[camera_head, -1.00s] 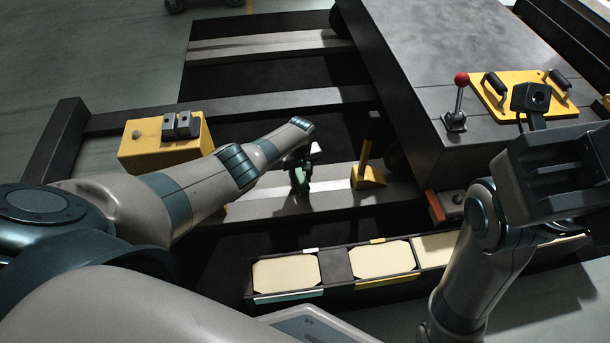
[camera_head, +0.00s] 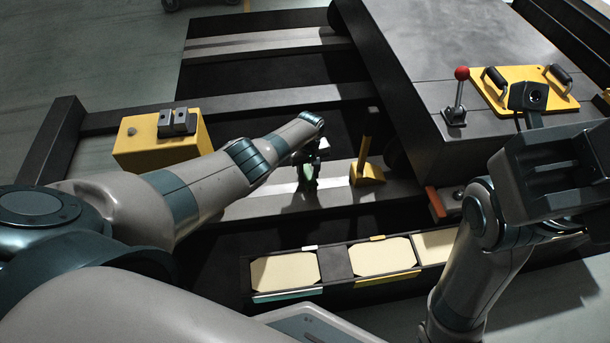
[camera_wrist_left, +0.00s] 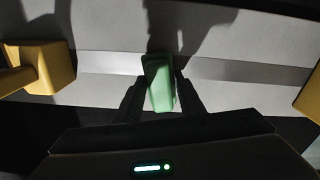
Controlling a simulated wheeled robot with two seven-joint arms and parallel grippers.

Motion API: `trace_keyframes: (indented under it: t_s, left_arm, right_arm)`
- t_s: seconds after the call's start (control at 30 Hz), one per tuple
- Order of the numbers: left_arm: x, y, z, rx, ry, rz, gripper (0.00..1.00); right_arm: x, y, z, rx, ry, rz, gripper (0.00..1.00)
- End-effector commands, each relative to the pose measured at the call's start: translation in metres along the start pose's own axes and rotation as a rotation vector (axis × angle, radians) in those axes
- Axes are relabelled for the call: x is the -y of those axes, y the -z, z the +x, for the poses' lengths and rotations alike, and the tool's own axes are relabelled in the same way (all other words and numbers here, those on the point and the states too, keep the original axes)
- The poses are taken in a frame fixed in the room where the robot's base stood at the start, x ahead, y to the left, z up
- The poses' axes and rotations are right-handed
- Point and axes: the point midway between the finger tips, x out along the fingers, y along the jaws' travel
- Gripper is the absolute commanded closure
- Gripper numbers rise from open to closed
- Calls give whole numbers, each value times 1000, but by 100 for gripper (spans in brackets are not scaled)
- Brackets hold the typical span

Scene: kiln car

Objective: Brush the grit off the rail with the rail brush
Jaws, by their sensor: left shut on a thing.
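My left gripper (camera_head: 308,168) is shut on a green-handled thing, which I take for the rail brush (camera_wrist_left: 158,82). It is over the near rail (camera_head: 262,205), left of a yellow wedge-shaped block. The left wrist view shows the green handle upright between the two dark fingers, with the pale rail (camera_wrist_left: 225,70) behind it. The bristles are hidden, so I cannot tell whether they touch the rail. I cannot make out any grit. My right gripper (camera_head: 560,170) is at the right, its fingers not clear.
The yellow wedge (camera_head: 367,174) with an upright bar stands on the rail; a yellow box (camera_head: 150,150) is at left. The dark kiln car (camera_head: 430,60) carries a red-knobbed lever (camera_head: 459,95) and a yellow handled plate (camera_head: 515,85). A tray with pale panels (camera_head: 335,270) lies in front.

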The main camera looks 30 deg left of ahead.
Motion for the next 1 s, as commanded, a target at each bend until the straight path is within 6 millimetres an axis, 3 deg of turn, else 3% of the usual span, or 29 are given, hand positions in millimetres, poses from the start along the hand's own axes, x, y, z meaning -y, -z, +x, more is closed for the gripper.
trace_keyframes:
  t_s: [0.57,1.0]
  left_arm:
    - [-2,-1,1,0,-1,1,100]
    - [-28,-6,2,0,0,0,100]
  right_arm:
    - [0,0,-2,0,0,0,69]
    - [2,5,-18,0,0,0,69]
